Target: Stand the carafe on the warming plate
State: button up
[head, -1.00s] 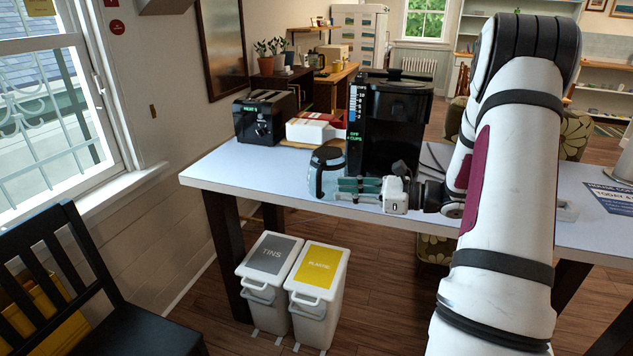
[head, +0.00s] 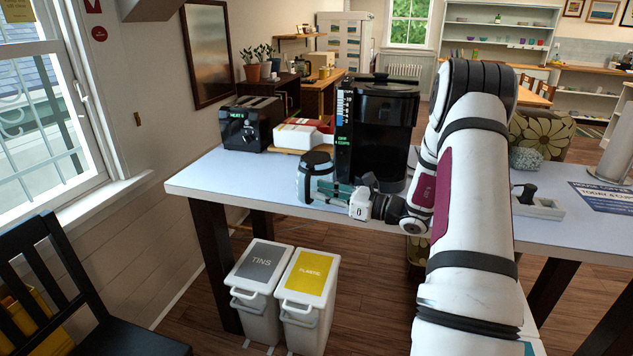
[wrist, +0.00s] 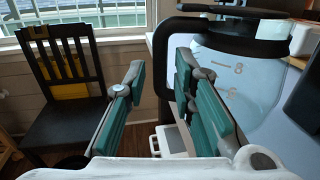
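The carafe (head: 315,178) is clear glass with a dark lid and stands on the pale table near its front left edge. In the wrist view the carafe (wrist: 240,75) fills the right side, with level marks and a black handle (wrist: 163,65) on its left side. My gripper (head: 338,190) is beside the carafe, close in front of it. In the wrist view my gripper (wrist: 155,85) has its two green-padded fingers apart, with the handle just beyond the tips. I cannot tell whether they touch. The black coffee maker (head: 380,130) stands behind; its warming plate is not clearly visible.
A black toaster (head: 250,124) and a board with red and white boxes (head: 302,135) are at the back left of the table (head: 230,175). Tins and plastic bins (head: 302,300) stand below. A black chair (head: 75,290) is at left. Bare table lies left of the carafe.

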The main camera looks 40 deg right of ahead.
aim_at(308, 202)
jog(key=x, duration=0.5)
grip_shut()
jog(key=shift+r, duration=0.1)
